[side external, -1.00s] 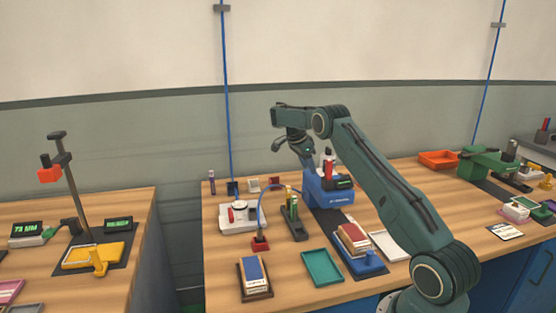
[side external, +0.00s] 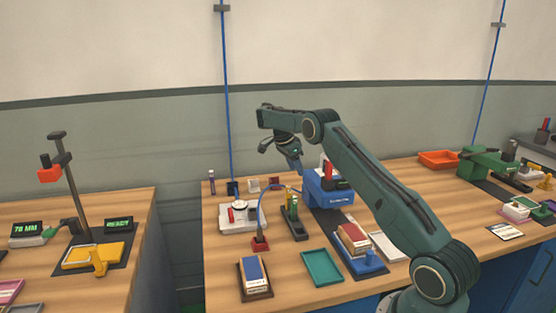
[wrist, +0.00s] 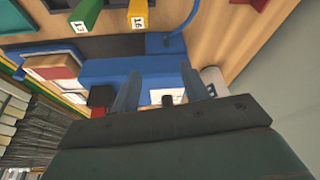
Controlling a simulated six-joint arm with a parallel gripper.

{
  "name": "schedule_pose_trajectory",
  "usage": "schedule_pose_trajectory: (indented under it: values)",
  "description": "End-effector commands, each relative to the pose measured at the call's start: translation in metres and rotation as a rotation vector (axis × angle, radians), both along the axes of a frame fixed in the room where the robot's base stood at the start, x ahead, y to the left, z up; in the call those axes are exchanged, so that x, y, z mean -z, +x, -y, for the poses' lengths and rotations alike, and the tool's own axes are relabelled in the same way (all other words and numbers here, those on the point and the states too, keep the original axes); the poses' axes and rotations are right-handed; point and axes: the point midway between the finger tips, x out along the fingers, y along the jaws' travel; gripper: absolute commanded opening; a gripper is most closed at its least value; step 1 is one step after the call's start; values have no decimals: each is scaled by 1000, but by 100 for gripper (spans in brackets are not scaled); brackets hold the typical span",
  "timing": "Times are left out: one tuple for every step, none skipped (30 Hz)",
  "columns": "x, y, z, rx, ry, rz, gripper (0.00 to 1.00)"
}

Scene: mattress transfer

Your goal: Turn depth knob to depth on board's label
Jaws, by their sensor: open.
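The blue machine (side external: 322,190) stands near the back of the table, with a small dark display (side external: 340,184) and a red and black part on top. My gripper (side external: 281,151) is open and empty in the air, above and to the left of that machine. In the wrist view its two blue-grey fingers stand apart (wrist: 158,92), with the blue machine (wrist: 105,72) beyond them. A small black part (wrist: 168,99) shows between the fingers; I cannot tell whether it is a knob. I cannot make out a depth label on any board.
Green and yellow blocks marked 13 and 16 show in the wrist view (wrist: 138,14). A white device (side external: 240,218), a teal tray (side external: 322,268) and stacked boards (side external: 352,236) stand around the blue machine. Displays (side external: 27,229) stand on the separate left table.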

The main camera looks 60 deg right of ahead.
Motion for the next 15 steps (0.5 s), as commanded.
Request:
schedule_pose_trajectory:
  values:
    - [-1, 1, 3, -28, 15, 4, 45]
    - [-2, 2, 5, -50, 27, 7, 45]
    - [-4, 4, 8, -88, 47, 11, 45]
    - [-5, 5, 11, -122, 62, 14, 45]
    - [-7, 6, 13, -160, 80, 19, 45]
    - [-9, 8, 17, -215, 104, 24, 45]
    - [-12, 9, 21, -262, 124, 28, 45]
    - [-14, 10, 24, -313, 143, 31, 45]
    - [-18, 11, 29, -385, 168, 37, 45]
    - [-22, 11, 32, -442, 186, 41, 45]
    - [-25, 12, 35, -502, 204, 44, 45]
    - [-31, 11, 40, -584, 225, 48, 45]
    - [-35, 11, 44, -646, 240, 49, 45]
    - [-39, 9, 47, -708, 254, 49, 45]
    - [-44, 7, 51, -791, 270, 48, 45]
